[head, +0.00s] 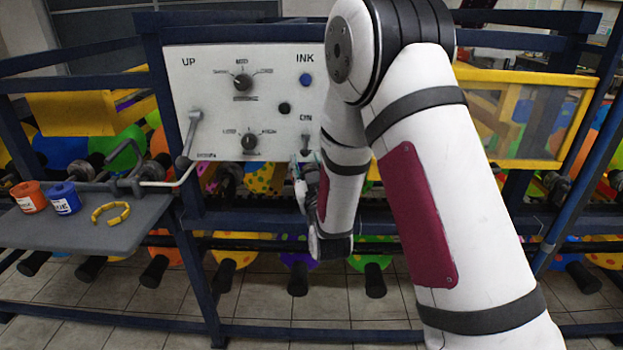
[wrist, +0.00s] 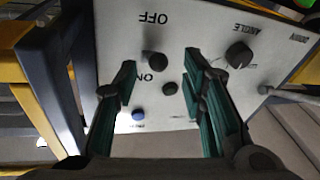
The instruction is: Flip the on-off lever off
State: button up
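The white control panel (head: 215,100) stands upright in the middle of the head view. The on-off lever (head: 306,143) shows as a small grey stem below the ON label, left of my forearm. In the head view my gripper (head: 300,168) is partly hidden behind my arm, low at the panel.
The panel also has a blue button (head: 306,80), a black button (head: 284,108), two dials (head: 243,81) (head: 249,141) and a large lever (head: 190,135) at left. A grey shelf (head: 90,232) holds an orange cup (head: 30,197), a blue cup (head: 64,198) and a yellow ring (head: 111,213).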

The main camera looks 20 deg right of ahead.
jog(key=s+f, duration=0.1)
jog(key=s, duration=0.6)
jog(key=shift+a, duration=0.3)
